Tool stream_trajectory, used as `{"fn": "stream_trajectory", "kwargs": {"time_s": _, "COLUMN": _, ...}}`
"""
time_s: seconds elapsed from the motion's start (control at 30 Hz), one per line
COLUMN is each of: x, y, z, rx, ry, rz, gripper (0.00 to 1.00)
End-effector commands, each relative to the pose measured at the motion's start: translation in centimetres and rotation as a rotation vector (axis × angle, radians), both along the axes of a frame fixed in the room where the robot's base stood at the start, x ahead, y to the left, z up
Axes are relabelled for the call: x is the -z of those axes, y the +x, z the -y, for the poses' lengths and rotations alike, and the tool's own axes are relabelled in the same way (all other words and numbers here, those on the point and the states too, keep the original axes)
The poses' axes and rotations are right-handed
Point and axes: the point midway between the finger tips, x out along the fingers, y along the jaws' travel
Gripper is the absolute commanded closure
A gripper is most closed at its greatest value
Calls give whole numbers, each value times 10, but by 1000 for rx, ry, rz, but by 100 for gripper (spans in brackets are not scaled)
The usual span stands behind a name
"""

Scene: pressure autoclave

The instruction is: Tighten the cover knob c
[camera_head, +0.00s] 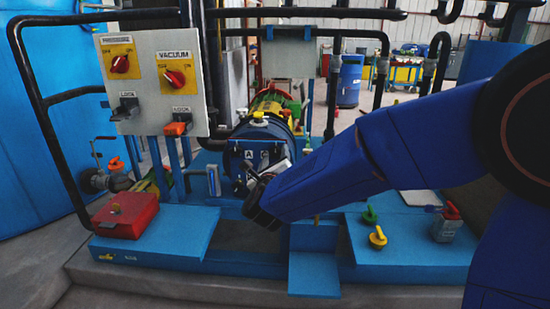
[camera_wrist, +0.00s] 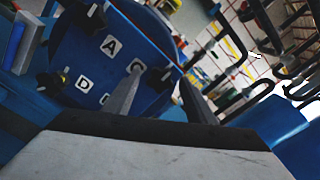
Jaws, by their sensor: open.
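The round blue cover (camera_head: 236,158) faces me at the middle of the head view, with letter tags A and C. In the wrist view the cover (camera_wrist: 82,50) shows tags A, C and D, and one more half-hidden tag. Knob c (camera_wrist: 158,76) is dark and sits beside the C tag near the cover's right edge. My gripper (camera_wrist: 160,82) is open, with its two grey fingers on either side of the knob in the picture. I cannot tell whether they touch it. In the head view my gripper (camera_head: 264,176) is in front of the cover and hides its lower right part.
Other dark knobs stand by tag A (camera_wrist: 95,16) and by tag D (camera_wrist: 50,82). A panel (camera_head: 152,82) with two red switches stands at the left, above a red box (camera_head: 125,214). Dark pipes run behind. Green and yellow knobs (camera_head: 377,237) are on the base at the right.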

Motion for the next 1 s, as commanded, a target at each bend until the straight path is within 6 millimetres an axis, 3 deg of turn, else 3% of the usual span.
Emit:
{"fn": "stream_trajectory", "kwargs": {"time_s": 0.17, "x": 0, "y": -16, "z": -1, "rx": -2, "ry": 1, "rz": 0, "gripper": 49}}
{"fn": "stream_trajectory", "kwargs": {"time_s": 0.6, "x": -1, "y": -96, "z": -5, "rx": -5, "ry": 1, "rz": 0, "gripper": 49}}
{"fn": "stream_trajectory", "kwargs": {"time_s": 1.0, "x": 0, "y": -155, "z": -6, "rx": -3, "ry": 0, "rz": 0, "gripper": 49}}
